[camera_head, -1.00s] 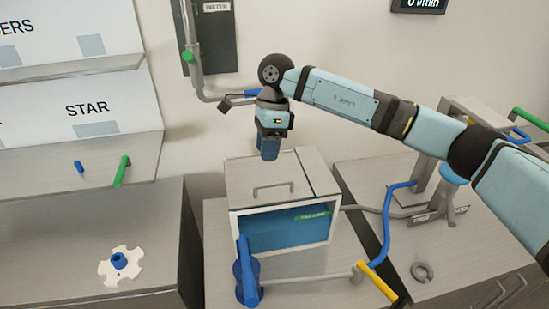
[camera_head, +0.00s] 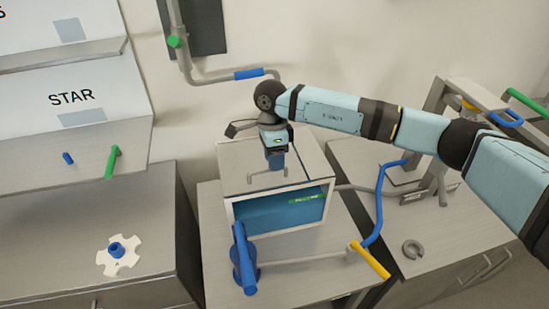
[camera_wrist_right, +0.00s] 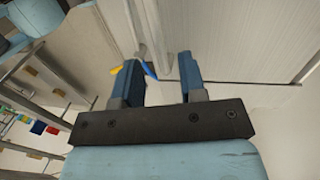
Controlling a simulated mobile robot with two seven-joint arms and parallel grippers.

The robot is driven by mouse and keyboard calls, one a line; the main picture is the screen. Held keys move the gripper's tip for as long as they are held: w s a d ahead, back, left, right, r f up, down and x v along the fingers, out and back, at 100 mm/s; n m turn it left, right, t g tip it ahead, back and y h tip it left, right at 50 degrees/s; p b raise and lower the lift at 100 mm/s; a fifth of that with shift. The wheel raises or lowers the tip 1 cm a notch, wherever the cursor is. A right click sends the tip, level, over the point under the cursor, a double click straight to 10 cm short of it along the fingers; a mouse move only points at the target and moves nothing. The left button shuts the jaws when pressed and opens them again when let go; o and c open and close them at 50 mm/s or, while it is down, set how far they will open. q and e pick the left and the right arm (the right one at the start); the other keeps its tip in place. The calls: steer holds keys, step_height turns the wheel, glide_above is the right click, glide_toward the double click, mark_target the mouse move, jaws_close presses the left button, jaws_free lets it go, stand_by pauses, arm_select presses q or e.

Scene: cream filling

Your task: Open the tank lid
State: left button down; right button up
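The tank (camera_head: 229,214) is a grey box with a blue-filled window in front, standing on the middle counter. Its lid (camera_head: 238,168) lies flat on top and looks shut. A thin grey U-shaped lid handle (camera_head: 268,190) stands on it. My right gripper (camera_head: 277,166) points down just above the lid, at the back right part of the handle. In the right wrist view its two blue fingers (camera_wrist_right: 160,78) are apart with a gap between them. I cannot tell whether they touch the handle. My left gripper is not in view.
A blue lever (camera_head: 244,262) stands before the tank. A pipe with a yellow handle (camera_head: 370,260) runs at front right. A blue-handled pipe (camera_head: 249,74) is on the wall behind. A white star-shaped piece (camera_head: 106,263) lies on the left counter.

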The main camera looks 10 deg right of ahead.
steer(key=shift+f, duration=0.75)
steer(key=shift+s, duration=0.1)
jaws_close()
